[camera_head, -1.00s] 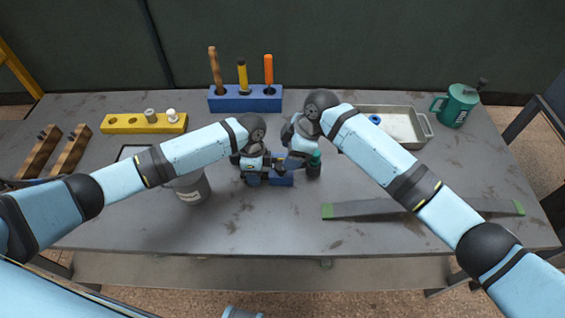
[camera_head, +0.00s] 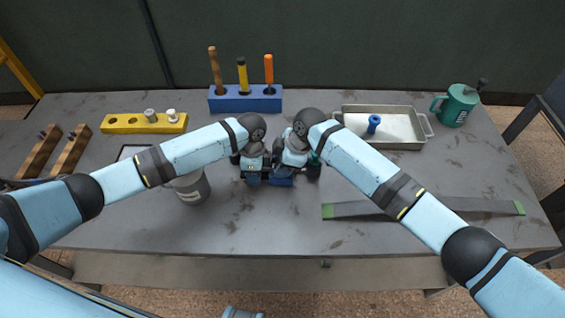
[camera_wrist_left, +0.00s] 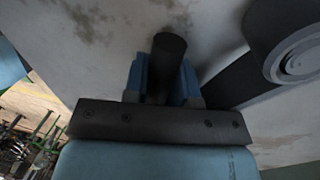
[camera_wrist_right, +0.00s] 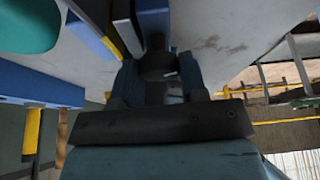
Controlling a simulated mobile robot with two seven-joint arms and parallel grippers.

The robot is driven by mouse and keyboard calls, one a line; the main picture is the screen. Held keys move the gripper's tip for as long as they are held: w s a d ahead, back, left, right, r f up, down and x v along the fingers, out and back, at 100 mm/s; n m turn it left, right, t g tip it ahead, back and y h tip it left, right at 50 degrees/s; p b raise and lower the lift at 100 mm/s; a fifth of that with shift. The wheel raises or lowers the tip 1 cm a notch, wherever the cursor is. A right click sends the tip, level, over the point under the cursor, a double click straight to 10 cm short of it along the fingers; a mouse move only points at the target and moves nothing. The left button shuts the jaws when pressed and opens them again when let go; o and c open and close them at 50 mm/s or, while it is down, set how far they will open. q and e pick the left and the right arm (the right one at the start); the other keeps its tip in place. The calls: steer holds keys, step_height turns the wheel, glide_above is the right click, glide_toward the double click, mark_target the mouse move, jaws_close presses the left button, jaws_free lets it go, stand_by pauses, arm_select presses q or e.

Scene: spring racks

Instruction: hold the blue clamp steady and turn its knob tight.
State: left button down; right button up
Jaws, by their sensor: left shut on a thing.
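The blue clamp (camera_head: 281,181) is low on the table's middle, mostly hidden by my two grippers. My left gripper (camera_head: 256,178) is shut on a part of it from the left. In the left wrist view a dark cylindrical part (camera_wrist_left: 167,62) stands between the blue fingers. My right gripper (camera_head: 290,172) is at the clamp's right side. In the right wrist view a dark round part (camera_wrist_right: 158,68), seemingly the knob, sits between its fingers. Whether those fingers press on it cannot be told.
A dark teal-topped object (camera_head: 315,166) is close beside my right gripper. A grey can (camera_head: 192,190) stands left, by my left arm. A metal tray (camera_head: 424,140) holds a blue piece (camera_head: 373,124). A blue tool block (camera_head: 228,103) stands behind.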

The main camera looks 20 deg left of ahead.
steer(key=shift+m+t, duration=0.7)
steer(key=shift+m, duration=0.9)
steer(key=o, duration=0.9)
steer(key=v, duration=1.2)
steer(key=shift+d, duration=0.1)
